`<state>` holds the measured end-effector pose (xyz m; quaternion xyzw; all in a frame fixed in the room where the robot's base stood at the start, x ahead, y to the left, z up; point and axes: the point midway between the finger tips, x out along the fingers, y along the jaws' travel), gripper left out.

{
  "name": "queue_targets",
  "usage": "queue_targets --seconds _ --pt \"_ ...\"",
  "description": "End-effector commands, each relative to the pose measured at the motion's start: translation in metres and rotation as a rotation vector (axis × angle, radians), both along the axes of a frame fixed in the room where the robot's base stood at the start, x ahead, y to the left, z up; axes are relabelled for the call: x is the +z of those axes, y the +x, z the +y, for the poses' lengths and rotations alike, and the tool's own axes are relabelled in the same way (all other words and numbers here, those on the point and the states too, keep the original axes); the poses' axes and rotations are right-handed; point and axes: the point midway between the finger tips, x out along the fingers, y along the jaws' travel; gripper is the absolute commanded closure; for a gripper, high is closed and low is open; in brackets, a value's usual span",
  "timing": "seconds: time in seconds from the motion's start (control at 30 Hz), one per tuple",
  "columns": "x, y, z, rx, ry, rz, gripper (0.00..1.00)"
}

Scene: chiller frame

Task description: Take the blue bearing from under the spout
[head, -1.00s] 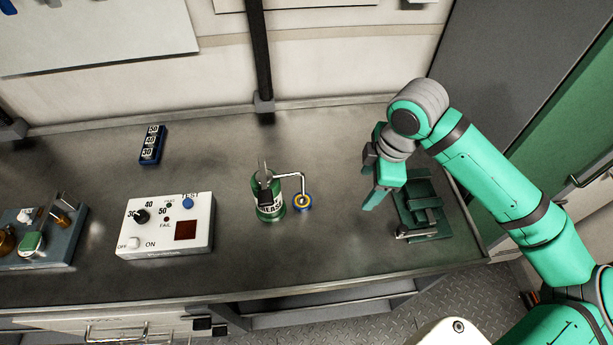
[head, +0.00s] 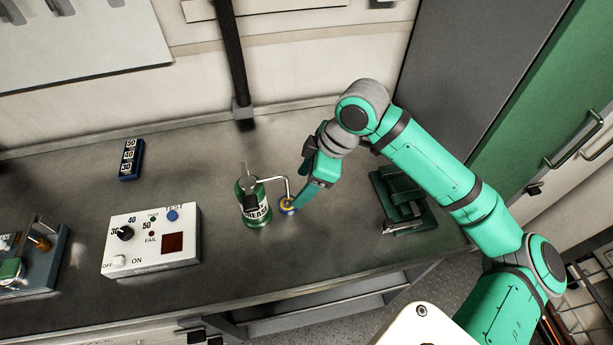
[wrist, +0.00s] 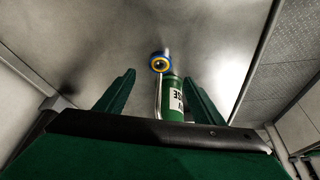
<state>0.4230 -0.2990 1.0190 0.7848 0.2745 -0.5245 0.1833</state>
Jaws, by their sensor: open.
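The blue bearing (head: 287,207), a small ring with a yellow inner band, sits on the bench under the tip of the spout (head: 285,184). The spout bends out from the green grease can (head: 252,203). My gripper (head: 307,203) is just right of the bearing, its fingers tilted down toward it. In the wrist view, the bearing (wrist: 160,62) shows beyond and between the two spread fingers (wrist: 160,85), with the can (wrist: 173,97) close by. The gripper is open and empty. In the head view one finger slightly overlaps the bearing's edge, and contact cannot be told.
A white test box (head: 152,240) with knobs stands to the left on the bench. A dark green fixture (head: 404,200) is right of my gripper. A blue number block (head: 131,160) lies at the back left. The bench behind the can is clear.

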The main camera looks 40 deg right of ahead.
Motion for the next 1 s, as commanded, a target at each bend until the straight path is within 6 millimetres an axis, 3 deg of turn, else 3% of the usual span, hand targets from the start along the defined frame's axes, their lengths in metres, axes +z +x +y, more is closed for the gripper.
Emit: queue_targets --seconds 0.3,0.5,1.0 --pt "-0.049 0.016 0.014 0.002 0.004 0.000 0.38" --pt "-0.072 0.024 0.020 0.001 0.003 0.000 0.38" --pt "-0.082 0.027 0.022 0.002 0.000 0.000 0.38"
